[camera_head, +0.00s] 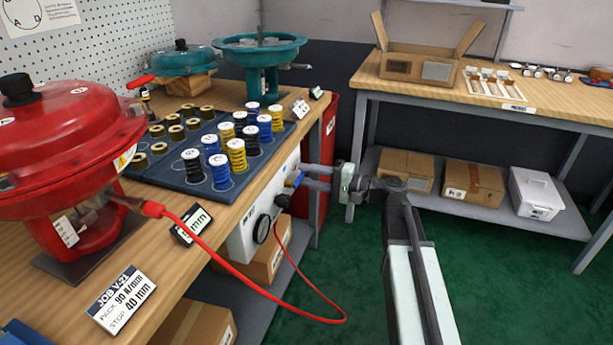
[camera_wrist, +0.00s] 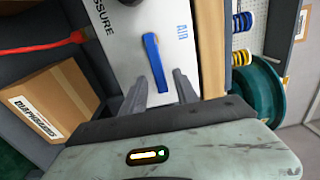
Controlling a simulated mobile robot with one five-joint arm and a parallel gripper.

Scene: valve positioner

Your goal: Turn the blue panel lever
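The blue panel lever (camera_head: 294,180) sits on the white panel (camera_head: 247,236) at the bench's front edge. In the wrist view the lever (camera_wrist: 155,62) is a narrow blue bar on the panel's pale face (camera_wrist: 120,45), its long axis close to upright in the picture and slightly tilted. My gripper (camera_head: 305,176) reaches toward the panel from the right. In the wrist view my gripper (camera_wrist: 161,78) has its two fingers apart, with the lever's lower end between the tips and clear gaps on both sides. I see no contact with the lever.
A red hose (camera_head: 235,262) runs from the red actuator (camera_head: 65,140) and loops up to the panel. A round gauge (camera_head: 261,229) is on the panel. Cardboard boxes (camera_head: 265,258) stand below. Springs on a blue tray (camera_head: 190,185) stand above. Green floor is free at the right.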

